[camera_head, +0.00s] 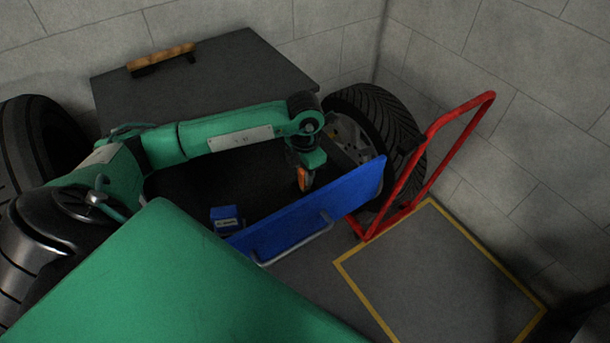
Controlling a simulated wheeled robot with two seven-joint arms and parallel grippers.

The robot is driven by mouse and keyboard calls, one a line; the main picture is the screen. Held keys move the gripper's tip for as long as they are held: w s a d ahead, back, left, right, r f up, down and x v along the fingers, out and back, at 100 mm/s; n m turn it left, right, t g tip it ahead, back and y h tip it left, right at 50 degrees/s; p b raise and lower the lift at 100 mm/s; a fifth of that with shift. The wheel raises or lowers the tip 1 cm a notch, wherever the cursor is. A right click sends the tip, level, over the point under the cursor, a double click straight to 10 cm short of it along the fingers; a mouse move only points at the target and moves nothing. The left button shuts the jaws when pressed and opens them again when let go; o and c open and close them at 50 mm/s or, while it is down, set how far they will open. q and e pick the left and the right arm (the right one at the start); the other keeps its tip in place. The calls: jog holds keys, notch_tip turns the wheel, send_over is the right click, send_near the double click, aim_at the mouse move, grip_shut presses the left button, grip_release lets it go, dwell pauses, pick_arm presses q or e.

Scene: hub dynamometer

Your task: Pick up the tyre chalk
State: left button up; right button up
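My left arm reaches in from the left, over an open blue-fronted drawer (315,215) of a dark cabinet. My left gripper (304,182) points down above the drawer's dark inside, close behind the blue front. A narrow orange piece shows at its tip. I cannot tell whether this is part of the gripper or something between its fingers. A small blue box (226,219) with a pale label lies in the drawer, left of the gripper and apart from it. I cannot make out the tyre chalk for certain. My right gripper is not in view.
A wooden-handled brush (161,57) lies on the grey cabinet top (235,75). A wheel with a black tyre (378,108) and a red tubular frame (443,150) stand to the right. Another tyre (30,140) is at left. The yellow-outlined floor area (440,270) is clear.

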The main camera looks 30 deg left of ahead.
pick_arm(q)
jog(key=shift+r, duration=0.2)
